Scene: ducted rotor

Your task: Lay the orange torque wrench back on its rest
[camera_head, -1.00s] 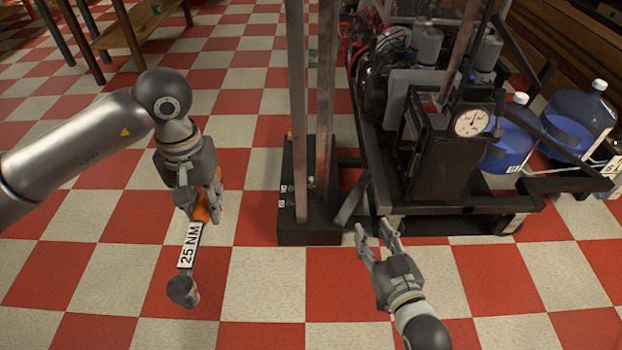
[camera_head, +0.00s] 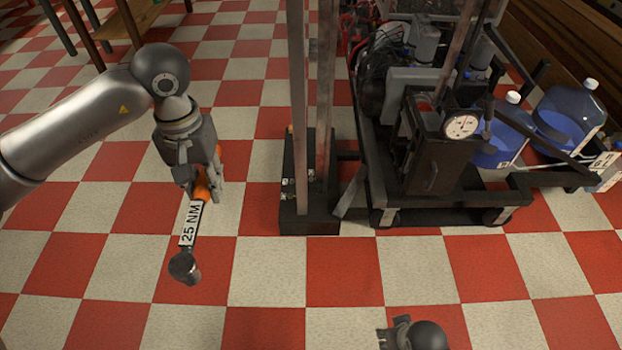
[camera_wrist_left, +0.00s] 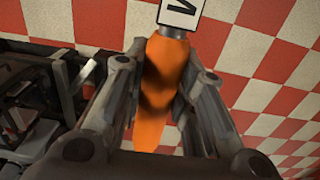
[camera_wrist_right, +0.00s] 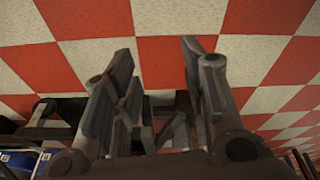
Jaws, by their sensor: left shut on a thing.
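The torque wrench has an orange handle (camera_head: 203,190), a white "25 NM" label (camera_head: 190,223) and a dark round head (camera_head: 185,267). My left gripper (camera_head: 208,178) is shut around the handle. The wrench hangs over the tiled floor, head toward the bottom of the head view. In the left wrist view the orange handle (camera_wrist_left: 162,85) lies between the fingers of my left gripper (camera_wrist_left: 168,60). My right gripper is only partly in the head view, at the bottom edge. In the right wrist view my right gripper (camera_wrist_right: 160,60) is open and empty. I cannot make out the wrench's rest.
A dark stand base (camera_head: 308,215) with tall metal posts (camera_head: 299,90) is right of the wrench. Beside it stands a black-framed machine cart with a dial gauge (camera_head: 461,126) and blue bottles (camera_head: 570,115). A wooden table is at upper left. The checkered floor in front is clear.

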